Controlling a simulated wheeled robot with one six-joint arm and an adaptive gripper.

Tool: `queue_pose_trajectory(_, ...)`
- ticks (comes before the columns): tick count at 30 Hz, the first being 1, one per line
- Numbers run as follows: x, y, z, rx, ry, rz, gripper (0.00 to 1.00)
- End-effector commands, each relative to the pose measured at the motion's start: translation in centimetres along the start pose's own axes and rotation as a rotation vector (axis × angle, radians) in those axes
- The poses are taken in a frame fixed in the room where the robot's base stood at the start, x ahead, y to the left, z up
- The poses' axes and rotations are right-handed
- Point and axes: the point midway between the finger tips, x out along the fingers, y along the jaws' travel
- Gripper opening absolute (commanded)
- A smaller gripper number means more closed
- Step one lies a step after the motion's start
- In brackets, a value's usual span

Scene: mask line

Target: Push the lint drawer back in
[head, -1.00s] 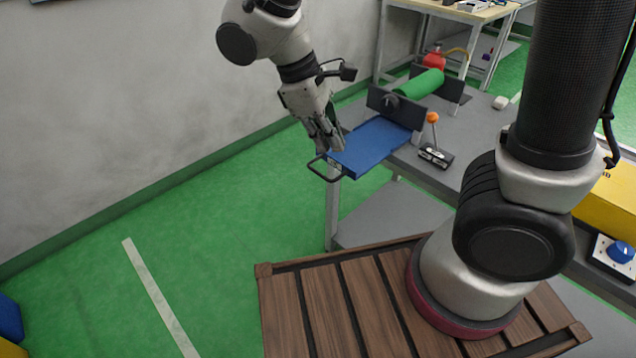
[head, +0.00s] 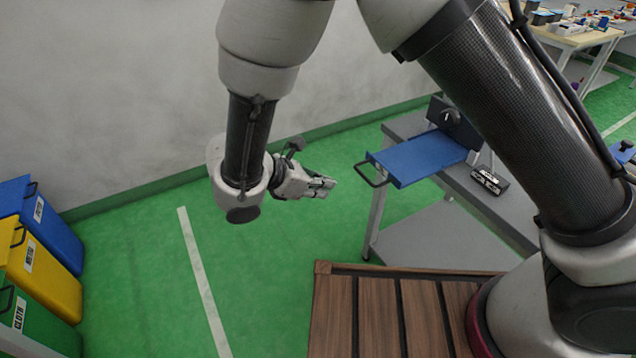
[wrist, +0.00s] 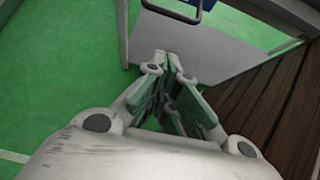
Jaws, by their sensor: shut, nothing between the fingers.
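The blue lint drawer (head: 418,158) sticks out past the front edge of the grey bench, with its dark loop handle (head: 371,175) at its left end. In the wrist view the handle (wrist: 172,16) shows at the top, with a sliver of the blue drawer beside it. My gripper (head: 331,184) is shut and empty. It is left of the handle in the head view, apart from it, and its fingers point right toward the handle. In the wrist view my gripper (wrist: 167,55) also shows closed, just below the handle. The drawer's back end is hidden by the dark housing.
The grey bench (head: 510,207) has a small black control box (head: 489,180) near the drawer. A wooden slatted platform (head: 380,315) lies below. Blue, yellow and green bins (head: 48,275) stand at the far left. Green floor between them is open.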

Motion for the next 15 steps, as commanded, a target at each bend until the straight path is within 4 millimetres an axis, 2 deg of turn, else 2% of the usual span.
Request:
queue_pose_trajectory(3,2.9,-0.1,0.1,-0.001,-0.003,-0.006,0.0)
queue_pose_trajectory(7,5.5,-0.1,0.1,0.001,-0.001,-0.005,0.0)
queue_pose_trajectory(15,7.5,-0.1,2.7,0.003,0.001,-0.002,0.0)
